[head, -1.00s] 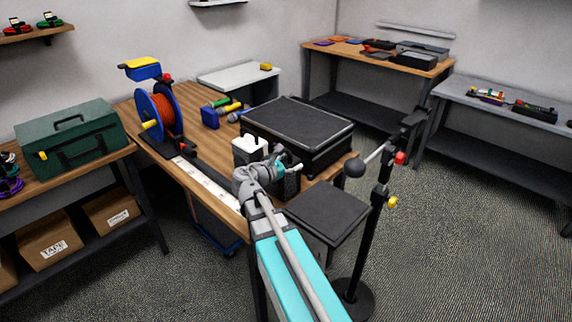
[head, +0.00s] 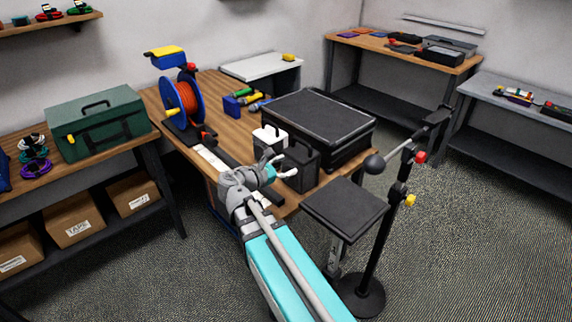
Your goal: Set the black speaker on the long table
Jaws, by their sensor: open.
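A black box with a top handle, which looks like the black speaker (head: 303,168), stands upright on the front part of the wooden table (head: 213,90), near its right edge. This wooden table is long and runs through the middle of the head view. My gripper (head: 287,167) is open just left of and in front of the black box, its fingers pointing at it. The fingertips overlap the box's left side in the picture; I cannot tell whether they touch. Nothing shows between the fingers. The box's lower left part is hidden behind my gripper.
A white box (head: 268,138) stands close behind the speaker, and a large black case (head: 318,118) is to its right. An orange cable reel (head: 184,103) stands at the left. A black stool-like stand (head: 345,208) and a pole stand (head: 378,235) are off the table's front right.

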